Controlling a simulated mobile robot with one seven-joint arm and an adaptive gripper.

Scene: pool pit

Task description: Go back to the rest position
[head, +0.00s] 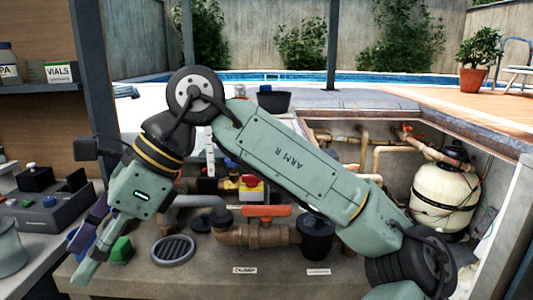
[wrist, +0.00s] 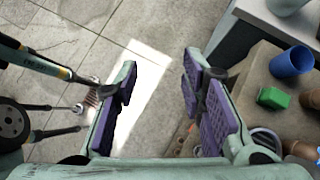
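My gripper (head: 92,240) hangs at the lower left of the head view, at the left end of the bench and pointing down. In the wrist view my gripper (wrist: 160,72) has its two purple-padded fingers well apart. Nothing is between them but bare tiled floor, partly sunlit, some way below. A green block (head: 121,250) lies on the bench just right of the gripper; in the wrist view the block (wrist: 273,98) is right of the right finger. My arm spans the middle of the head view and hides part of the pipework.
A blue cup (wrist: 291,60) stands near the green block. The bench holds pipes with an orange-handled valve (head: 266,211), a round grey drain grate (head: 173,250) and a red-yellow switch (head: 250,187). A grey control box (head: 45,212) is at left. A cream tank (head: 444,195) stands right.

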